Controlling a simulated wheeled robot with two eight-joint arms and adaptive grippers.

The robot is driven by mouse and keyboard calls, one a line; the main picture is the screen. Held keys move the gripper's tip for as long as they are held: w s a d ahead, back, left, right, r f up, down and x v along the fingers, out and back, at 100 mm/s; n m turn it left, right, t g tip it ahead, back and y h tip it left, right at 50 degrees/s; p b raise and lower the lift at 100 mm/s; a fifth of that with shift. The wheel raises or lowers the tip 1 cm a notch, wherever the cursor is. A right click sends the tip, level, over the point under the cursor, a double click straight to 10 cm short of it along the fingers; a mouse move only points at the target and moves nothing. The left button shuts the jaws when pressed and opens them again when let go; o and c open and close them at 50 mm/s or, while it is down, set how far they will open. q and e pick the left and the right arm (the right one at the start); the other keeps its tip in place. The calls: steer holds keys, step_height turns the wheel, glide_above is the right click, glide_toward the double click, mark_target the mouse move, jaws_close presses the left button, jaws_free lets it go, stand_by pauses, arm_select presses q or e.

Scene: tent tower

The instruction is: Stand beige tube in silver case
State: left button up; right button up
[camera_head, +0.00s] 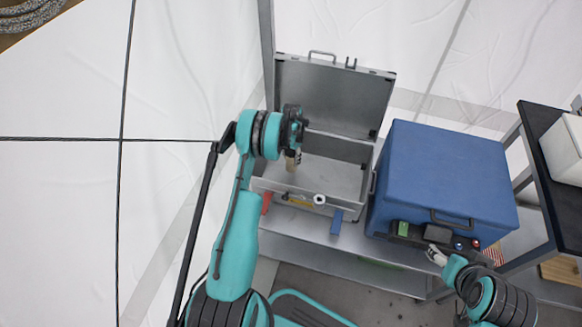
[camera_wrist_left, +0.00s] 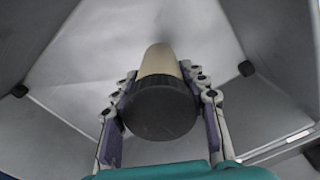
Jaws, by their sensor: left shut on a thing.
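The silver case (camera_head: 345,173) stands open on a metal shelf, its lid (camera_head: 330,95) raised at the back. My left gripper (camera_head: 294,153) reaches over the left part of the case and points down. It is shut on the beige tube (camera_head: 290,164), which hangs roughly upright over or within the case. In the left wrist view the tube (camera_wrist_left: 158,60) has a dark round cap (camera_wrist_left: 157,108) facing the camera, with a finger on each side. Whether its far end touches the case floor cannot be told. My right gripper (camera_head: 436,255) is low at the right, by the blue box.
A blue box (camera_head: 445,170) stands right of the case, with small items along its front. A red item (camera_head: 266,203), a white ring-shaped item (camera_head: 319,199) and a blue item (camera_head: 336,222) are at the case's front. A dark table (camera_head: 550,165) is at the far right.

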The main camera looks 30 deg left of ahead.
mark_target(291, 164)
arm_select(q)
steer(key=shift+s+a+f, duration=0.15)
steer(key=shift+f, duration=0.35)
step_height(291, 164, down, 3)
steer(key=shift+f+b, duration=0.2)
steer(key=shift+b, duration=0.9)
steer(key=shift+r, duration=0.1)
steer(key=o, duration=1.2)
